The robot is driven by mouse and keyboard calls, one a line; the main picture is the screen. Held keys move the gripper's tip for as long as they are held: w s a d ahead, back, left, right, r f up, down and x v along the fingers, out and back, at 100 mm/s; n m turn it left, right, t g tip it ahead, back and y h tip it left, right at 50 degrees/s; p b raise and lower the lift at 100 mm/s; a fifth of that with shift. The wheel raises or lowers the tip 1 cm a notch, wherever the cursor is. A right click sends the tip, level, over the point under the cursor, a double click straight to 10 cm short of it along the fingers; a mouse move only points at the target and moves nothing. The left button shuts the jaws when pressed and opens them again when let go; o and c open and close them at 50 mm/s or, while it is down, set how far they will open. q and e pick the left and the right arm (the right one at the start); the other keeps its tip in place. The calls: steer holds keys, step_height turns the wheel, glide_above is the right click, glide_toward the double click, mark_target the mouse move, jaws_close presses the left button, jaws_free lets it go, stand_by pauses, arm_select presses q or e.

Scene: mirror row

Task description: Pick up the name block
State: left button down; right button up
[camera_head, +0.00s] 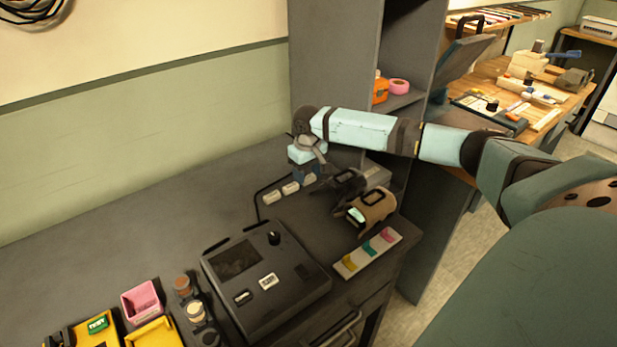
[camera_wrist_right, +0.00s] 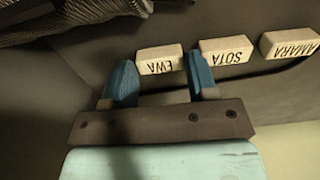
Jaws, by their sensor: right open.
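Three pale name blocks lie in a row on the dark bench top. In the right wrist view they read EWA (camera_wrist_right: 160,60), SOTA (camera_wrist_right: 225,50) and what looks like AMARA (camera_wrist_right: 290,43), upside down. In the head view the row shows as a left block (camera_head: 271,197), a middle block (camera_head: 290,188) and a right block (camera_head: 309,179), lettering too small to read. My right gripper (camera_wrist_right: 162,80) is open and empty, its blue fingers spread about the EWA block, which shows between and just beyond the tips. In the head view this gripper (camera_head: 306,174) is over the right end of the row. My left gripper is out of view.
A dark console (camera_head: 265,280) stands in front of the row. Right of the blocks are a tan-and-black device (camera_head: 371,208) and a strip with coloured tabs (camera_head: 368,252). A tall grey cabinet (camera_head: 335,60) rises behind.

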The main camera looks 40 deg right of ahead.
steer(key=shift+f, duration=0.5)
steer(key=c, duration=0.5)
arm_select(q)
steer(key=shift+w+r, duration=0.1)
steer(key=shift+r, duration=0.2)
arm_select(e)
steer(key=shift+c, duration=0.3)
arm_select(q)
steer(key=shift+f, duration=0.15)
arm_select(e)
steer(key=shift+r, duration=0.1)
